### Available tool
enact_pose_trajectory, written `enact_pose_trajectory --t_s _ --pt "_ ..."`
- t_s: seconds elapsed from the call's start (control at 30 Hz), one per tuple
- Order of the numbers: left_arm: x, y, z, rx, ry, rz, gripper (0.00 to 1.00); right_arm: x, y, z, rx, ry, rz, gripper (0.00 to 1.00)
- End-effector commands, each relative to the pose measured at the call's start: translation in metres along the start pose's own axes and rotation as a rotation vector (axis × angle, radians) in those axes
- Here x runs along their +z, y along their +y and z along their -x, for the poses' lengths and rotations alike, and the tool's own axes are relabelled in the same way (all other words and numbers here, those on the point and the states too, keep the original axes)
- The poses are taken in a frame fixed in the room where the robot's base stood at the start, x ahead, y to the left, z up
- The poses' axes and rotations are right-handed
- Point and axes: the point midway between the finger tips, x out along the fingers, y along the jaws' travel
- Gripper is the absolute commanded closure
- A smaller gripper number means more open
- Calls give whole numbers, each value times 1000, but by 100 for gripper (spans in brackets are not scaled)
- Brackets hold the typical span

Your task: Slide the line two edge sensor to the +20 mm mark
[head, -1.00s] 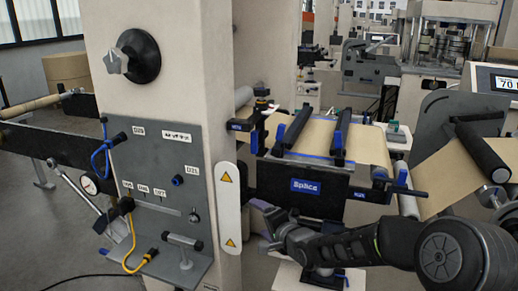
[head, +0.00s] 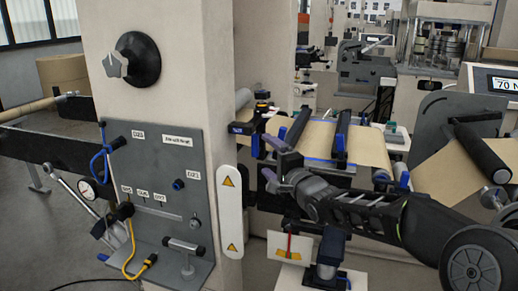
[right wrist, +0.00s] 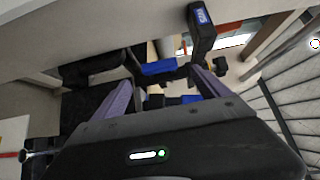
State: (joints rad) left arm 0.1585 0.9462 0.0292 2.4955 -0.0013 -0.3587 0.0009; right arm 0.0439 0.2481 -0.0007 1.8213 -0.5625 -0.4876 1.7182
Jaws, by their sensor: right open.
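A small black sensor unit with an orange top (head: 262,106) stands on the rail beside the kraft web, right of the pillar. A black block with a blue label (head: 241,128) sits at its left; a blue-labelled black block also shows at the top of the right wrist view (right wrist: 201,17). I cannot read the labels or any millimetre scale, so I cannot tell which part is the line two sensor. My right gripper (head: 268,162) is open, in front of the splice table and below these parts. Its spread purple fingers (right wrist: 160,84) show nothing clearly held. My left gripper is not in view.
The pillar's grey panel (head: 165,150) with knobs and cables stands left. The kraft web (head: 318,137) crosses the splice table under dark bars with blue ends. A card with a red mark (head: 289,248) is below my right gripper. More rollers (head: 483,152) stand right.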

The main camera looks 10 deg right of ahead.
Motion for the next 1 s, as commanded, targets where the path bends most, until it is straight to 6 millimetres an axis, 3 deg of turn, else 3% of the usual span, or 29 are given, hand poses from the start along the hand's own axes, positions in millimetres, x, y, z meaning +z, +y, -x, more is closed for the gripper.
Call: enact_pose_trajectory --t_s 0.2,0.4,0.73,1.0 --pt "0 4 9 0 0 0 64 1 0 -35 2 -1 -1 15" --pt "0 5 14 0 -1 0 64 0 0 -58 2 0 -1 15" --pt "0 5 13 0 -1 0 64 0 1 -61 1 1 0 15" --pt "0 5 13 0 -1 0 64 0 1 -61 1 1 0 37"
